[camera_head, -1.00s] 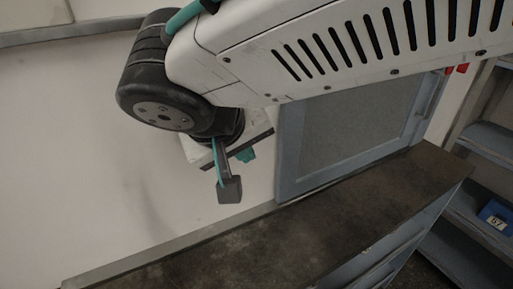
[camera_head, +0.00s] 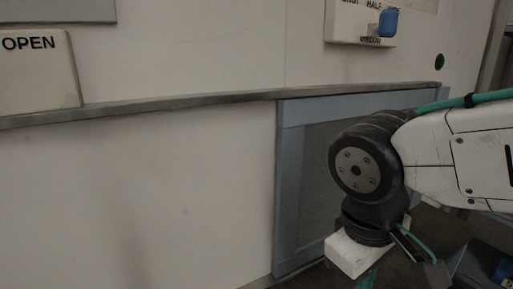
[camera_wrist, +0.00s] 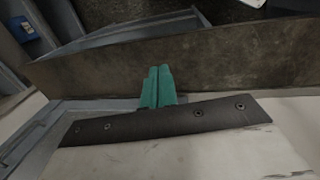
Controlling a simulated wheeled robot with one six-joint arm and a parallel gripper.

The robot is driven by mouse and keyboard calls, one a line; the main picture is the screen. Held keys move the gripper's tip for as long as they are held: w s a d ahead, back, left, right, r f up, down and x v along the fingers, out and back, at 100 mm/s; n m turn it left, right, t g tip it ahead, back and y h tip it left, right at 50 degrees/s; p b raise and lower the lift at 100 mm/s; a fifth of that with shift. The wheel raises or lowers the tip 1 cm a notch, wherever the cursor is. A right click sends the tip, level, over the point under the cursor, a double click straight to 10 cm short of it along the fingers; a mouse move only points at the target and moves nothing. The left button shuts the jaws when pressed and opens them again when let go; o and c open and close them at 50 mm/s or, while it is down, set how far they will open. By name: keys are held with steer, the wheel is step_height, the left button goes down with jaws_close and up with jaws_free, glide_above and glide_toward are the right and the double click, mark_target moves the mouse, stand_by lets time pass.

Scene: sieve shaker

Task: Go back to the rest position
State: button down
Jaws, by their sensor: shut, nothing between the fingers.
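My gripper (camera_wrist: 158,86) shows in the wrist view as two green fingers lying side by side, shut and empty. In the head view my arm comes in from the right, and its wrist hangs down at the lower right in front of the blue-grey framed window panel. Nothing is held. In the wrist view the fingertips overlap the brown worktop (camera_wrist: 220,57), and I cannot tell how far above it they are.
A blue-grey framed panel (camera_head: 290,190) is set in the white wall beneath a metal rail (camera_head: 190,106). An OPEN sign (camera_head: 40,75) is at left. A sign plate with a blue knob (camera_head: 388,22) is above. Blue-grey shelving with a blue bin (camera_wrist: 22,28) shows in the wrist view.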

steer(key=s+d+m, duration=0.2)
steer(key=d+m, duration=0.1)
steer(key=d, duration=0.2)
steer(key=s+d+m+y, duration=0.1)
steer(key=d+m, duration=0.2)
steer(key=d, duration=0.3)
steer(key=shift+s+t+y, duration=0.3)
steer(key=shift+s, duration=0.1)
